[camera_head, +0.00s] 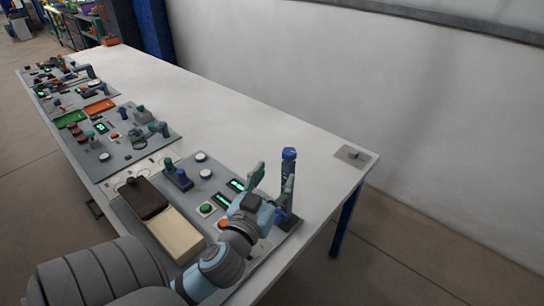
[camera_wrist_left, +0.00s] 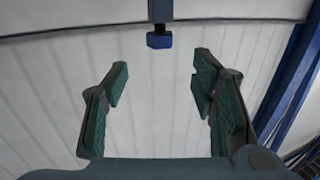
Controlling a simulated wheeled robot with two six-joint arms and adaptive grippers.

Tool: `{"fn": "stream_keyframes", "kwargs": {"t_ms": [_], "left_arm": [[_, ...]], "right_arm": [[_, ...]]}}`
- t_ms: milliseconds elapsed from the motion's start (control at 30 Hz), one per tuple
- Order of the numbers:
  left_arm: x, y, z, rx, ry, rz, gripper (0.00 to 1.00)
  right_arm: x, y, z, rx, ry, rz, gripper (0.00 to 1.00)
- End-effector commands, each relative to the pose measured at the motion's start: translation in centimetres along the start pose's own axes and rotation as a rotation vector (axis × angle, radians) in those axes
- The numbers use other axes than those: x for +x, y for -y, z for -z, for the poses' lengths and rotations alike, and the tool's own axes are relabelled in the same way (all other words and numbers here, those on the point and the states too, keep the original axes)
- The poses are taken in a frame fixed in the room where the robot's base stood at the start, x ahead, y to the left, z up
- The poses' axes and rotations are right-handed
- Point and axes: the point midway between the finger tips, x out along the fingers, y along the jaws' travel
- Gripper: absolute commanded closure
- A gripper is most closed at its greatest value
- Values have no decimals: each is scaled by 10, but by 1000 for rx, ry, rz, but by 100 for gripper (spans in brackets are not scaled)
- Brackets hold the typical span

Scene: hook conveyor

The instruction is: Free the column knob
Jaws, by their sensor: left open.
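The blue column knob (camera_head: 289,154) sits at the top of a dark upright column at the right end of the near panel. My left gripper (camera_head: 272,180) is open, with its teal fingers pointing up, just left of and partly in front of the column. The fingers are empty. In the left wrist view, a blue block (camera_wrist_left: 159,40) on a grey post shows at the top, beyond and between the two open fingertips (camera_wrist_left: 157,82); it seems to be the knob. No contact shows. The lower column is partly hidden by my gripper. My right gripper is not in view.
The near panel holds a brown-and-cream box (camera_head: 180,237), a green button (camera_head: 206,208), lit displays and a blue lever (camera_head: 182,176). More panels and shallow green and orange trays run to the far left. A grey plate (camera_head: 356,155) lies at the table's right corner. The table's back strip is clear.

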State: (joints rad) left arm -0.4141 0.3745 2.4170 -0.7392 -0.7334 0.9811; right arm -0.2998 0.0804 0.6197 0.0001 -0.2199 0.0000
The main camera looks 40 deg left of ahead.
Motion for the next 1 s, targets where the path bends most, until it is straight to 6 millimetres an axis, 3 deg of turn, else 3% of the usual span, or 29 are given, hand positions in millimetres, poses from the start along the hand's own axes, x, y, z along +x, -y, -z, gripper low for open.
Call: {"fn": "stream_keyframes", "kwargs": {"t_ms": [100, 367, 533, 633, 800, 1000], "left_arm": [[-11, 0, 0, 0, 1, 1, 48], [-12, 0, -2, 2, 4, 1, 48], [-27, 11, -26, 237, 52, -100, 48], [-35, 18, -27, 311, 52, -177, 48], [-34, 22, -1, 81, -5, -186, 48], [-12, 20, -3, -2, -10, -175, 48]], "right_arm": [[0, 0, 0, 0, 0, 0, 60], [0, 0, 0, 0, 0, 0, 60], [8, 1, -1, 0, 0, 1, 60], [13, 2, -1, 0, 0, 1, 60], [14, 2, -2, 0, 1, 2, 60], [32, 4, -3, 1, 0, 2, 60]]}}
